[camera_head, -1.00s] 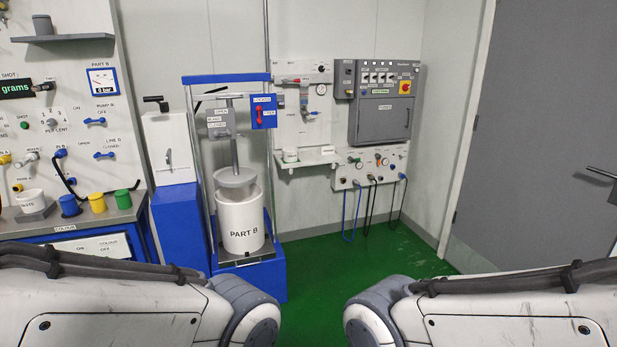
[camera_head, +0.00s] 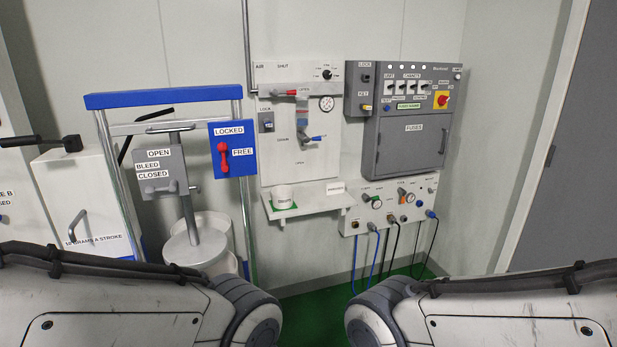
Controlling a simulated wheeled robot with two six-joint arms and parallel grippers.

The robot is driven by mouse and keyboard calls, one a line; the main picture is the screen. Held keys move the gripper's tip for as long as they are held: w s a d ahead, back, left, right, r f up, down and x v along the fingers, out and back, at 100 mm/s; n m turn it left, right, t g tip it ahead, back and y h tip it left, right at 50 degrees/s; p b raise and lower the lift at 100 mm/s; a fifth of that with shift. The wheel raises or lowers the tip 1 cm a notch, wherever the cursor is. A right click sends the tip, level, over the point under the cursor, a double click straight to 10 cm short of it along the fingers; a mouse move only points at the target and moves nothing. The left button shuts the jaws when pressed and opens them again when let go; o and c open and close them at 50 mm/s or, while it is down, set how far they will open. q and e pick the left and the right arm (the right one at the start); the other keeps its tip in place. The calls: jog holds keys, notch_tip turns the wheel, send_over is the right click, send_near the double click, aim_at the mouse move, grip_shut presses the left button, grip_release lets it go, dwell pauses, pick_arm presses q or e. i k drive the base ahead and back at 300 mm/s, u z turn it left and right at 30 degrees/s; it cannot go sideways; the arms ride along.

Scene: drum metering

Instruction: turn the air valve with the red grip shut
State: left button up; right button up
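The air panel (camera_head: 271,160) is a white board on the back wall, marked AIR and SHUT at its top. The air valve's red grip (camera_head: 291,93) sits near the top of this board on a grey pipe and lies roughly level. A handle with a blue grip (camera_head: 317,139) sits lower on the same board, by the drain marking. Both of my arms reach in at the bottom of the view, far from the board. Neither gripper is in view.
A blue-framed drum press (camera_head: 165,98) with a red lever (camera_head: 224,157) on its blue LOCKED/FREE plate stands left of the board. A grey fuse cabinet (camera_head: 412,145) hangs to the right. A small shelf (camera_head: 308,207) juts out below. Hoses hang under the lower panel.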

aim_at(274, 93)
jog(key=i, duration=1.25)
jog(key=z, duration=1.05)
jog(key=i, duration=2.2)
jog(key=u, duration=0.95)
